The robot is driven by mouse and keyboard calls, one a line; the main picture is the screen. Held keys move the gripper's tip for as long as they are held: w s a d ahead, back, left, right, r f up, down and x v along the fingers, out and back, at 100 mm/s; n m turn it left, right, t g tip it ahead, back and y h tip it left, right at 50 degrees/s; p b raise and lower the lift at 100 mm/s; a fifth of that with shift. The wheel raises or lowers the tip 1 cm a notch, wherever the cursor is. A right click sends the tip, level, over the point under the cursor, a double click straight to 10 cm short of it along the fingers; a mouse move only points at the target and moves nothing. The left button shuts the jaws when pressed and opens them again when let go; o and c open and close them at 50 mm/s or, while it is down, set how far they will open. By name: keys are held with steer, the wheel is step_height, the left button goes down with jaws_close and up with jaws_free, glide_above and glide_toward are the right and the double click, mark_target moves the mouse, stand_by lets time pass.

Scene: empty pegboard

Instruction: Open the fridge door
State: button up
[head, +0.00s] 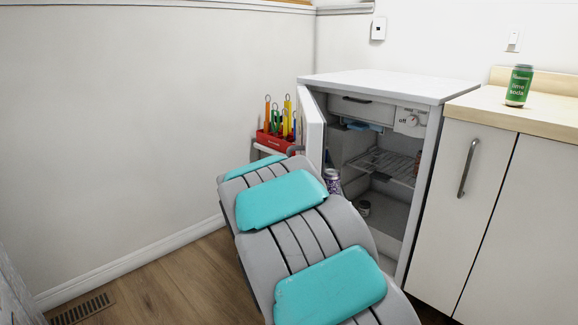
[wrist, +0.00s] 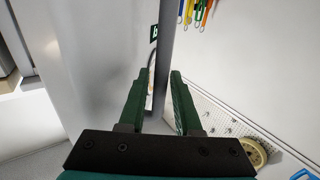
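The small white fridge (head: 390,86) stands against the back wall with its door (head: 311,125) swung out to the left, and its inside shows. In the wrist view the door's pale face (wrist: 100,55) fills the left and its grey edge (wrist: 166,45) runs down the middle. My gripper (wrist: 160,75) has two green fingers spread apart, with the door edge appearing between them. I cannot tell whether they touch it. In the head view my arm hides the gripper and the lower door.
A red rack (head: 274,142) of coloured tools is beyond the door. A green soda can (head: 518,86) stands on the counter (head: 550,108) at right. Wood floor (head: 170,275) is clear at left.

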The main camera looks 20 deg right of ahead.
steer(key=v, duration=0.7)
steer(key=shift+s+a, duration=0.25)
steer(key=shift+s, duration=0.05)
stand_by(0.3)
